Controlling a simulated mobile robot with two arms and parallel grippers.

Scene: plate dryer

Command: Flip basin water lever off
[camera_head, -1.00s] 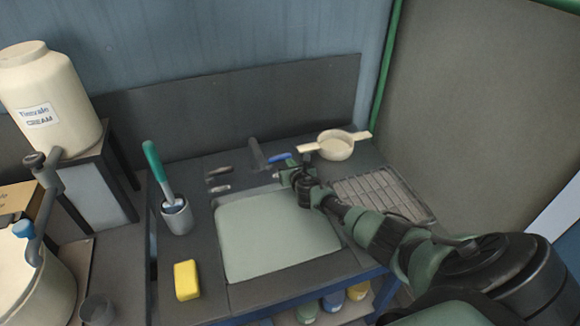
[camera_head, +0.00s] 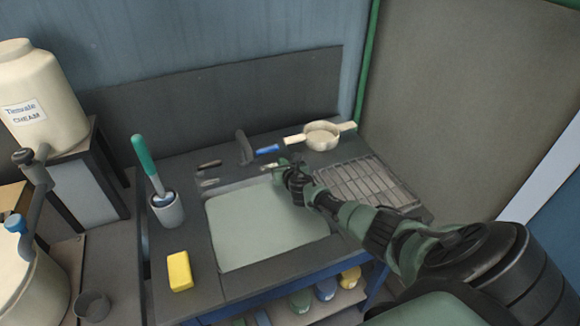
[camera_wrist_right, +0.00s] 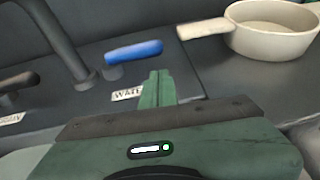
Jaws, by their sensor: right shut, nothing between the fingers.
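The blue water lever (camera_head: 267,149) stands at the back edge of the basin (camera_head: 265,226), right of the dark spout. In the right wrist view the lever (camera_wrist_right: 134,50) points right and slightly up from its dark post, above a partly covered label (camera_wrist_right: 128,94) starting "WATE". My right gripper (camera_head: 281,164) is over the basin's back right corner. Its closed, empty green fingers (camera_wrist_right: 158,82) appear just in front of and right of the lever, with a visible gap. My left gripper is out of view.
The dark spout (camera_head: 243,146) and a black lever (camera_head: 209,165) are left of the blue lever. A cream pan (camera_head: 321,138) sits behind right, its handle reaching towards the blue lever. A wire rack (camera_head: 365,184), yellow sponge (camera_head: 179,270) and brush cup (camera_head: 168,212) surround the basin.

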